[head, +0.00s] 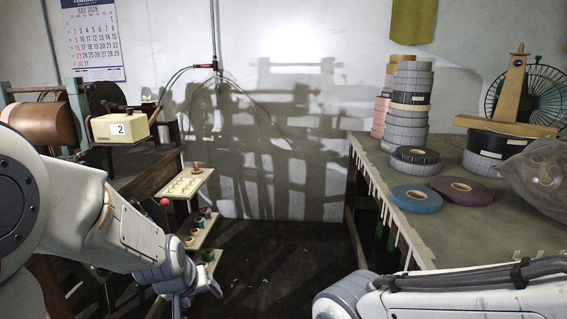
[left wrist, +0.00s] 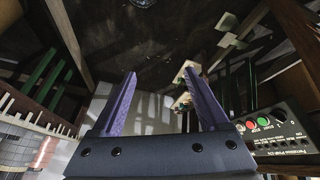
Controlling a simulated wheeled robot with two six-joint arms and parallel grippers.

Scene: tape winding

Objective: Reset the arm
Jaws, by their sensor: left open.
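My left arm comes in from the left in the head view, and its gripper (head: 200,288) is low near the bottom edge, small and partly hidden by the wrist. In the left wrist view the two purple-lined fingers of my left gripper (left wrist: 160,75) stand apart with nothing between them. My right arm (head: 450,295) lies along the bottom right of the head view. Its gripper is outside the picture.
At left stand a machine box marked 2 (head: 120,127) and small shelves (head: 187,183). Floor (head: 275,260) between them is open.

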